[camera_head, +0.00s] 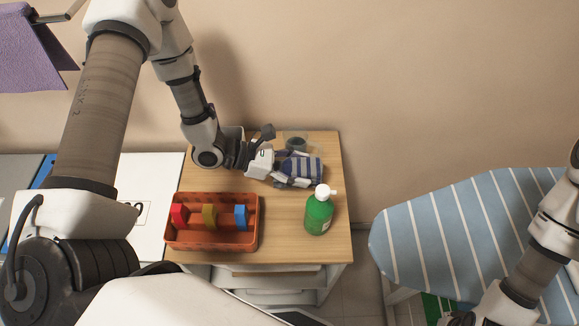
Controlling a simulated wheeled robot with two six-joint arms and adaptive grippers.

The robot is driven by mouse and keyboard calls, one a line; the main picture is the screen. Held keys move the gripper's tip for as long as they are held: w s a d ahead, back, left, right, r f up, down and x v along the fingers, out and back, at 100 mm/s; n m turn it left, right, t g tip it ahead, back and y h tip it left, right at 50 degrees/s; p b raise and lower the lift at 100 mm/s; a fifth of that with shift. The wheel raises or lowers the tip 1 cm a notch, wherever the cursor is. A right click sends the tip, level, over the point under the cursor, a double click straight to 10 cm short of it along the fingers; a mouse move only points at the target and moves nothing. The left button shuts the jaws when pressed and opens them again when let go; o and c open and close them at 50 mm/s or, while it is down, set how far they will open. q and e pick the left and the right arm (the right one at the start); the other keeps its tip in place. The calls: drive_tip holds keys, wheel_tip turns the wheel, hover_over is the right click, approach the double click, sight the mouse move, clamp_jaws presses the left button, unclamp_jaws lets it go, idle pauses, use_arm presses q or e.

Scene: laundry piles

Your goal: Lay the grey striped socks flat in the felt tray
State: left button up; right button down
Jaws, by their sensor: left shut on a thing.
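A bundle of blue-grey striped socks (306,168) lies at the back right of the wooden tabletop. My left gripper (285,171) reaches in from the left and is shut on the socks at their left side. Its fingers hide part of them, and I cannot tell whether they touch the wood. I cannot clearly make out a felt tray. My right arm enters at the lower right, with its gripper outside the picture.
An orange basket (212,247) with red, yellow and blue items stands at the front left of the wooden table (283,237). A green pump bottle (319,211) stands at the right. A small grey round item (297,143) is behind the socks. A striped ironing board (440,225) is at right.

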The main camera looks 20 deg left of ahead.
use_arm(q)
wheel_tip(320, 180, down, 4)
drive_tip(key=shift+s+f, duration=0.1)
drive_tip(key=shift+f, duration=0.3)
drive_tip(key=o, duration=1.2)
drive_tip(key=shift+c, duration=0.2)
